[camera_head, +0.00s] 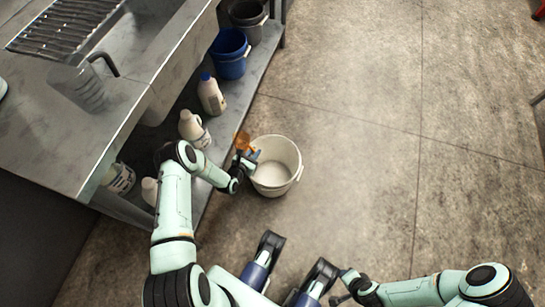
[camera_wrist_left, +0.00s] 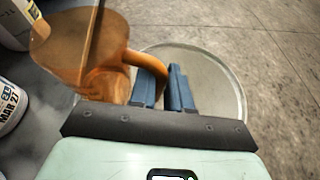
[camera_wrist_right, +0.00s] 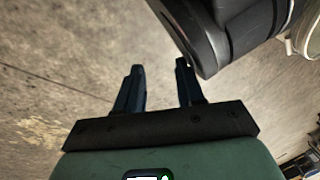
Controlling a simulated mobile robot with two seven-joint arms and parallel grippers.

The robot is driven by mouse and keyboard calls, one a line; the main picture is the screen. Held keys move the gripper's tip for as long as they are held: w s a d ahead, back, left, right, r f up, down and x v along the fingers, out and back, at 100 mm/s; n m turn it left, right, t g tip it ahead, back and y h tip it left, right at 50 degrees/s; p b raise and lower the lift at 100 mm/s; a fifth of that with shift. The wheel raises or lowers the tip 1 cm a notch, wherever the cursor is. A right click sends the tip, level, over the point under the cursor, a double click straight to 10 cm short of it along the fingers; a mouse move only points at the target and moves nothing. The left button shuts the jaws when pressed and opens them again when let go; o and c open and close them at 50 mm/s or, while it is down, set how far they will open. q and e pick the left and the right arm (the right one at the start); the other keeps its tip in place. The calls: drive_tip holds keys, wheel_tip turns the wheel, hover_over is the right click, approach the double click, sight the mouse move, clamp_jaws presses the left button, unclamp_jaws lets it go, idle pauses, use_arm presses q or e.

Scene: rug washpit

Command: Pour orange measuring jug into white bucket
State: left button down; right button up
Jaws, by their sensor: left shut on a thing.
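The orange measuring jug (camera_wrist_left: 85,45) is translucent and fills the upper left of the left wrist view. My left gripper (camera_wrist_left: 163,85) is shut on the jug's handle. In the head view the small orange jug (camera_head: 242,141) is at the left rim of the white bucket, beside my left gripper (camera_head: 252,155). The white bucket (camera_head: 274,186) stands on the floor, and its rim also shows behind the fingers in the left wrist view (camera_wrist_left: 225,70). The jug looks tilted; its contents cannot be made out. My right gripper (camera_wrist_right: 160,90) is open and empty, low in the head view (camera_head: 338,287).

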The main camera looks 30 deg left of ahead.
use_arm(q)
drive_tip(key=shift+a+f, duration=0.4)
drive_tip(key=shift+f, duration=0.45)
use_arm(e)
drive_tip(key=shift+w+f, duration=0.35)
drive_tip(key=shift+w, duration=0.05)
use_arm(q)
drive_tip(key=shift+d, duration=0.1)
use_arm(e)
drive_tip(key=shift+r, duration=0.1)
